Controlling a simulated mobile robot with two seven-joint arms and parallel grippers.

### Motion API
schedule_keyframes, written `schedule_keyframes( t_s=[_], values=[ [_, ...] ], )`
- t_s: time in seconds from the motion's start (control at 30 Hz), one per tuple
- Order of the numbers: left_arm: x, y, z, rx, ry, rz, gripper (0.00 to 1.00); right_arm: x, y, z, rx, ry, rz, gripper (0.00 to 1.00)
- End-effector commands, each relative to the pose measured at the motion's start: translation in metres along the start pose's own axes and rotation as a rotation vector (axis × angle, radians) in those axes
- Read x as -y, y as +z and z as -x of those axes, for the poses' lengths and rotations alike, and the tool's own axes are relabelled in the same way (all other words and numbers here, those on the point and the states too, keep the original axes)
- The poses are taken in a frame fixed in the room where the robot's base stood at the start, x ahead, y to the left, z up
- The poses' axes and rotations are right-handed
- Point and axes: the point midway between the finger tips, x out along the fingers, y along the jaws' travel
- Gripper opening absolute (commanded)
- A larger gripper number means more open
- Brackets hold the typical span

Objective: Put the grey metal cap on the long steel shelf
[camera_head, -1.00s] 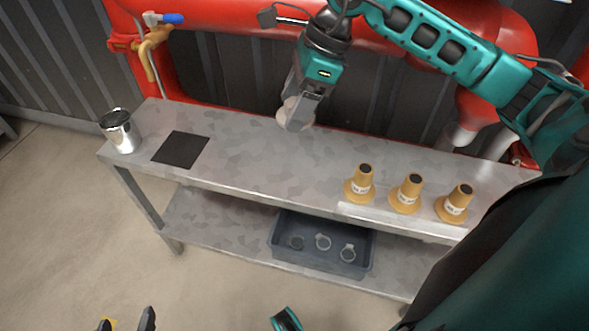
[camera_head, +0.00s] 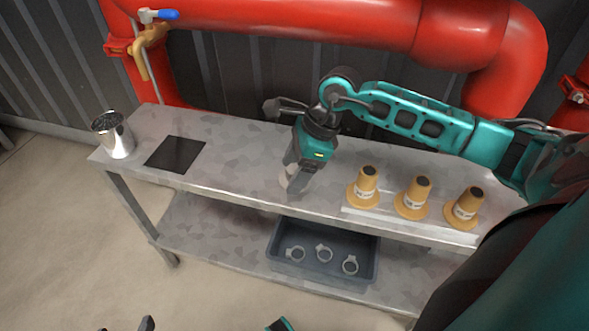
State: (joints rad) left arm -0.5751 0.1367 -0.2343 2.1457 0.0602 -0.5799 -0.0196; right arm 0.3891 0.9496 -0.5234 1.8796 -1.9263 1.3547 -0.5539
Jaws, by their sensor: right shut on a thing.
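The long steel shelf (camera_head: 235,150) is the mottled grey top of a two-level bench. My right gripper (camera_head: 293,180) is shut on the grey metal cap (camera_head: 286,179), a small pale-grey round piece. It holds the cap low over the middle of the top; I cannot tell whether the cap touches the surface. The fingers hide part of the cap. Of my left gripper (camera_head: 126,326), only the fingertips show at the bottom edge, apart from each other, with bare floor between them.
A shiny metal cup (camera_head: 117,138) and a black square mat (camera_head: 176,154) are at the left end. Three orange cones (camera_head: 411,199) stand on a pale strip to the right. A grey bin (camera_head: 323,273) with three rings sits on the lower level. Red pipes (camera_head: 330,20) run behind.

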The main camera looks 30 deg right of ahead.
Motion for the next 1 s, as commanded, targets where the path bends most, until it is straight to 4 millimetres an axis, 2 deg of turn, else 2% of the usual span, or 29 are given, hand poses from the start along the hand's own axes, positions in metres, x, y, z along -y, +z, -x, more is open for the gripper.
schedule_keyframes(
  t_s=[0.27,0.3,0.53,0.87,1.0],
  values=[
    [0.000,-0.004,0.000,-0.012,0.001,-0.001,0.73,0.001,-0.001,-0.002,0.001,-0.002,0.001,0.33],
    [0.000,-0.004,0.000,-0.012,0.001,-0.001,0.73,0.001,-0.001,-0.001,0.001,-0.001,0.001,0.71],
    [0.000,-0.005,0.000,-0.011,0.001,-0.002,0.73,0.000,0.000,-0.001,0.000,-0.001,0.000,0.93],
    [0.000,-0.007,0.002,-0.009,0.000,-0.002,0.73,0.000,0.001,0.003,0.001,-0.001,0.000,0.95],
    [0.001,-0.009,0.004,-0.006,-0.002,-0.002,0.73,0.001,0.001,0.024,-0.001,-0.005,0.001,0.95]
  ],
)
